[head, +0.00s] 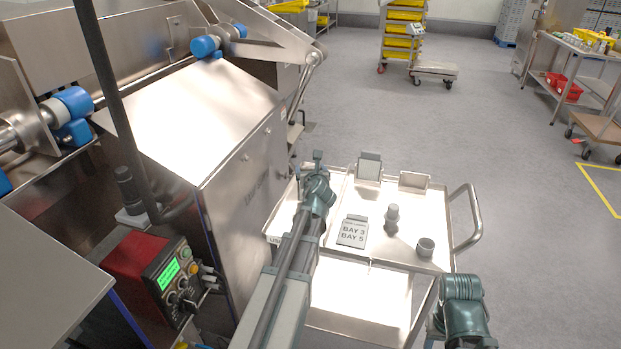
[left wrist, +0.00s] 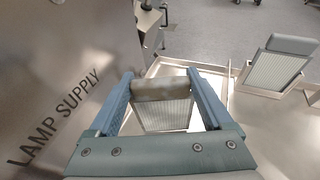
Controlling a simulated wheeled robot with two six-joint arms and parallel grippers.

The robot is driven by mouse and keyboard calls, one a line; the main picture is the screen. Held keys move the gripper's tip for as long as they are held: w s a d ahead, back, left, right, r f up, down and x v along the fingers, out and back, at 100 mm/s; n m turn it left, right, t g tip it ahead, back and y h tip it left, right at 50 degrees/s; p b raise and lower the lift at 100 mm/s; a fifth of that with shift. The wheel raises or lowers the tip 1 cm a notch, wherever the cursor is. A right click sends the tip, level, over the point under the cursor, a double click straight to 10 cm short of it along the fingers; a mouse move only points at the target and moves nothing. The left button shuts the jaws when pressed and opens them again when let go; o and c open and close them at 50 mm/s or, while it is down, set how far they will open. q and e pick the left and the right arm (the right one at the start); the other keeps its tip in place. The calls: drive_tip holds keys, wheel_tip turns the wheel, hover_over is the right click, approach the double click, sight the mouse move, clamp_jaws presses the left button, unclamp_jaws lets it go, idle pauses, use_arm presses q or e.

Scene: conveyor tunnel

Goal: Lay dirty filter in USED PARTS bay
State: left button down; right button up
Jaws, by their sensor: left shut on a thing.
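My left gripper (head: 318,160) is over the far left part of the cart's top. In the left wrist view its two blue fingers (left wrist: 163,85) are shut on the filter's stained, brownish-grey bar (left wrist: 160,90), with a mesh panel (left wrist: 165,115) below it. I take this to be the dirty filter; in the head view my wrist mostly hides it. I cannot tell whether it touches the tray. The left tray bay (head: 273,238), with a partly hidden label starting "US", lies under my left arm. My right gripper is not in view; only part of that arm shows.
A second filter with a grey bar (left wrist: 285,60) stands tilted in a holder right of the gripper. The cart also bears a "BAY 3 BAY 5" card (head: 352,231), a dark-topped bottle (head: 392,218) and a small cup (head: 425,247). The steel "LAMP SUPPLY" housing (left wrist: 50,110) is close on the left.

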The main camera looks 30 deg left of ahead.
use_arm(q)
drive_tip(key=shift+f, duration=0.5)
drive_tip(key=shift+r, duration=0.15)
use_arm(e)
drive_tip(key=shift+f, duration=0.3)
use_arm(q)
unclamp_jaws()
drive_tip(key=shift+s+d+r, duration=0.15)
drive_tip(key=shift+s, duration=0.15)
drive_tip(key=p+v, duration=0.3)
drive_tip(key=v, duration=0.8)
drive_tip(key=shift+d+p, duration=0.15)
drive_tip(key=shift+p, duration=0.2)
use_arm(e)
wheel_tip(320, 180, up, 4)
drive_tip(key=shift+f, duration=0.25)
